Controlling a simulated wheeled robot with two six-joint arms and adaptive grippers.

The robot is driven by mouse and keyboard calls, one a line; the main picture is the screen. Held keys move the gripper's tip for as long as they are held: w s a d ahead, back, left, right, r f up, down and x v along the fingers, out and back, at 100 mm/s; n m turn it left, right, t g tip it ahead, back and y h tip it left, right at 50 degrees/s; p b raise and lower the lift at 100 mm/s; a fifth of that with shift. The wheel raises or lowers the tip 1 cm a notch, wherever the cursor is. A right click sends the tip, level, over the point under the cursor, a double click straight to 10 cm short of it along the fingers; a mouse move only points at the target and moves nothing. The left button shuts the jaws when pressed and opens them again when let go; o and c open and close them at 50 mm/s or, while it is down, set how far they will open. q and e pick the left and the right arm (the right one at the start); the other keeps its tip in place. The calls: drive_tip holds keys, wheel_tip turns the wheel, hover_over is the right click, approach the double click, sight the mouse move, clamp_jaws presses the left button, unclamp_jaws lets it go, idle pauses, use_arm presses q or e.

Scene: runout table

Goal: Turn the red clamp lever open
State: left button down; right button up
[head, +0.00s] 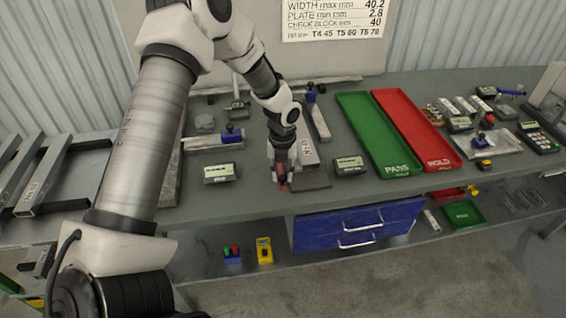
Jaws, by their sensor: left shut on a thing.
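The red clamp lever (283,188) shows as a small patch of red at the front edge of the grey runout table, below my gripper's fingertips. Most of it is hidden by the gripper. My left gripper (282,179) reaches down from the upper left and is shut on the red lever. The lever's exact angle cannot be told. A grey metal block (306,152) stands just right of the gripper, above a dark flat plate (312,178). My right gripper is not in view.
A green PASS tray (378,135) and a red HOLD tray (415,130) lie to the right. Small display boxes stand left (220,173) and right (349,165) of the gripper. A blue drawer unit (358,225) hangs under the table (240,207).

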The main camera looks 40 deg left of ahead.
use_arm(q)
drive_tip(key=shift+w+r, duration=0.15)
drive_tip(key=shift+w, duration=0.1)
drive_tip(key=c, duration=1.1)
unclamp_jaws()
drive_tip(key=shift+o, duration=0.8)
drive_tip(key=shift+s, duration=0.1)
wheel_tip(320, 180, up, 12)
